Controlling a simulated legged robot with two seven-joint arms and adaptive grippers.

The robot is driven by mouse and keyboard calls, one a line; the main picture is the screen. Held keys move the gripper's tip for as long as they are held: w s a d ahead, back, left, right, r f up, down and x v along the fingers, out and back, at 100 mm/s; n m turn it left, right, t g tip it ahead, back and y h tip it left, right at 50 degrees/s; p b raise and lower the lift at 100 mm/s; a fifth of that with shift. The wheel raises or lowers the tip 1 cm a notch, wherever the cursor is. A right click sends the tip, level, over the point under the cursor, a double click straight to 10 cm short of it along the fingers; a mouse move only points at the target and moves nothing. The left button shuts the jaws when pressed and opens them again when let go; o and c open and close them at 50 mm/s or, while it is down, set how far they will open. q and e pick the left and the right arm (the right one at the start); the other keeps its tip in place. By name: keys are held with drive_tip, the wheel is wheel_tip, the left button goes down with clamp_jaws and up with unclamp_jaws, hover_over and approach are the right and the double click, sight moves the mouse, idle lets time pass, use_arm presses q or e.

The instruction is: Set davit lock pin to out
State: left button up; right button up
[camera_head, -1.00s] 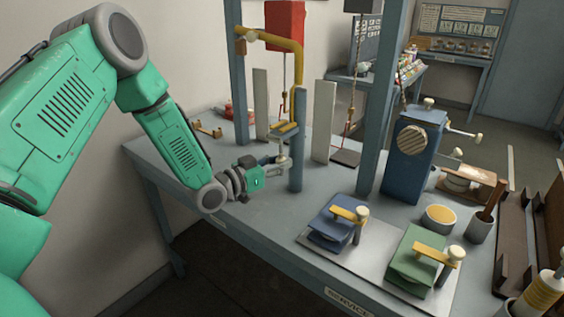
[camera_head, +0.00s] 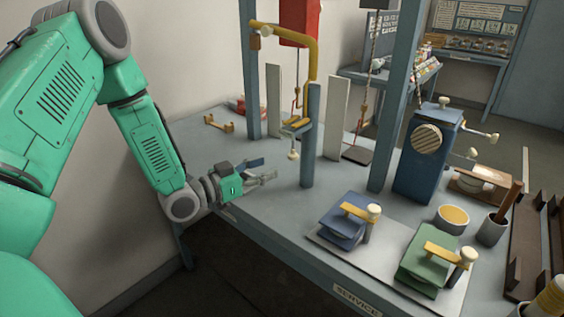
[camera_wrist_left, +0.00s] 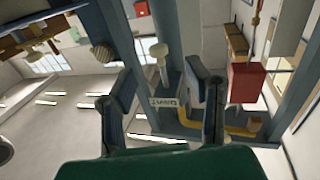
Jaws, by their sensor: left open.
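The davit is a blue post (camera_head: 310,145) with a yellow arm (camera_head: 290,36) bent over its top. The lock pin (camera_head: 293,154) has a pale round knob and hangs below a small yellow bracket (camera_head: 296,123) on the post's left side. In the left wrist view the pin's knob (camera_wrist_left: 160,52) and shaft stand beyond the fingers, near a small label plate (camera_wrist_left: 168,102). My left gripper (camera_head: 268,169) is open and empty, a short way left of and below the pin, apart from it. It also shows open in the left wrist view (camera_wrist_left: 160,88). My right gripper is not in view.
A blue cranked box (camera_head: 427,155) stands to the right. Blue (camera_head: 343,225) and green (camera_head: 424,268) clamp-like devices sit on a front plate. The bench's left part is mostly clear.

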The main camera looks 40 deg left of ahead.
use_arm(q)
drive_tip(key=v, duration=0.3)
drive_tip(key=shift+s, duration=0.1)
idle(0.5)
